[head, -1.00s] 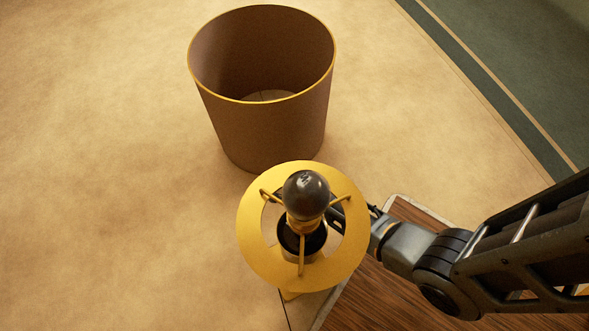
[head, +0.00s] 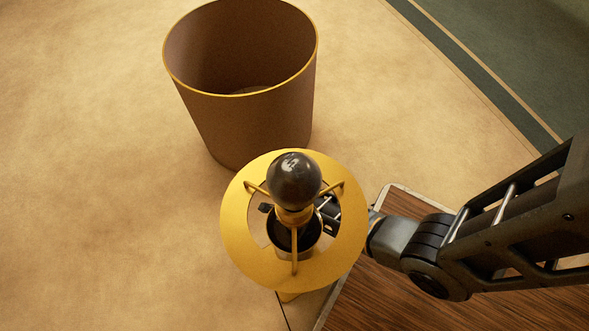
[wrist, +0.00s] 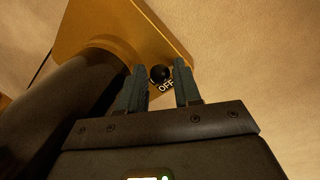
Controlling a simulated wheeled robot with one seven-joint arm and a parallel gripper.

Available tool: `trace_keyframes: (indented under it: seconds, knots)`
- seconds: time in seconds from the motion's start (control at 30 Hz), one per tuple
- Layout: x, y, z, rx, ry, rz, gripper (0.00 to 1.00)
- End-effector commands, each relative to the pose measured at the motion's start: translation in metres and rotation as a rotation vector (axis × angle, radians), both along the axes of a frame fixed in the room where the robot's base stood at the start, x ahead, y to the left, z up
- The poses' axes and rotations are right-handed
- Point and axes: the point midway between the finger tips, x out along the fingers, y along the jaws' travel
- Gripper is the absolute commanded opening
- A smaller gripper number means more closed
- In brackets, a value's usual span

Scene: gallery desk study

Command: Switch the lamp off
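The lamp (head: 243,247) stands below the head camera, with a flat yellow ring at its top and a dark, unlit-looking bulb (head: 294,181). In the wrist view its gold base (wrist: 110,22) and dark stem (wrist: 62,110) show. A round black knob (wrist: 160,73) sits on the base edge, beside the letters "OFF". My gripper (wrist: 160,76) is open, with one finger on each side of the knob; I see gaps between fingers and knob. In the head view the lamp's ring hides most of my gripper.
A brown open-topped bin (head: 245,125) with a gold rim stands just beyond the lamp. A wooden surface (head: 400,295) lies under my arm at the right. A green strip (head: 480,60) runs along the upper right. The tan surface at left is clear.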

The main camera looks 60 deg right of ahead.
Motion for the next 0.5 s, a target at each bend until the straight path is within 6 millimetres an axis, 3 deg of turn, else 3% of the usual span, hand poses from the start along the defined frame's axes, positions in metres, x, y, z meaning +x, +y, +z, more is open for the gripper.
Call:
trace_keyframes:
  seconds: [0.33,0.5]
  knots:
    - [-0.0002,0.0001,-0.0001,0.000,0.000,0.000,0.00]
    - [-0.0004,0.0001,0.0001,0.003,-0.001,0.000,0.00]
